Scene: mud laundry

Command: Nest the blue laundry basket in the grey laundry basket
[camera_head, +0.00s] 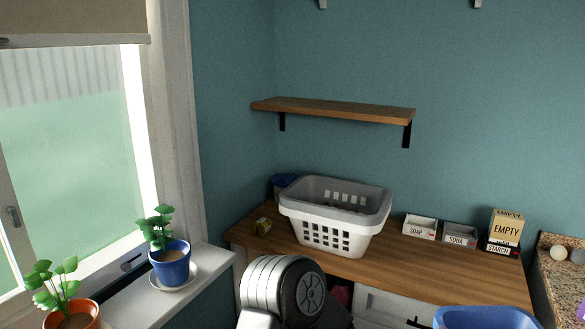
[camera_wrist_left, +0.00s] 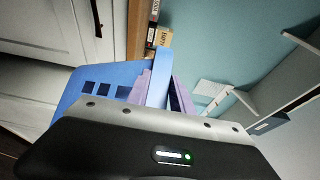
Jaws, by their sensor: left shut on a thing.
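The grey laundry basket (camera_head: 330,214) stands upright on the wooden counter in the head view, pale with square holes in its wall. The blue laundry basket (camera_head: 485,318) shows only its rim at the bottom right edge of the head view. In the left wrist view the blue basket's holed wall (camera_wrist_left: 100,74) sits just past my left gripper (camera_wrist_left: 160,90), which is shut on its rim. My right gripper is in neither view.
The wooden counter (camera_head: 440,275) is clear right of and in front of the grey basket. A soap box (camera_head: 420,229), soda box (camera_head: 459,237) and starch boxes (camera_head: 504,230) stand along the wall. A wooden shelf (camera_head: 335,110) hangs above. Potted plants (camera_head: 170,268) stand on the windowsill.

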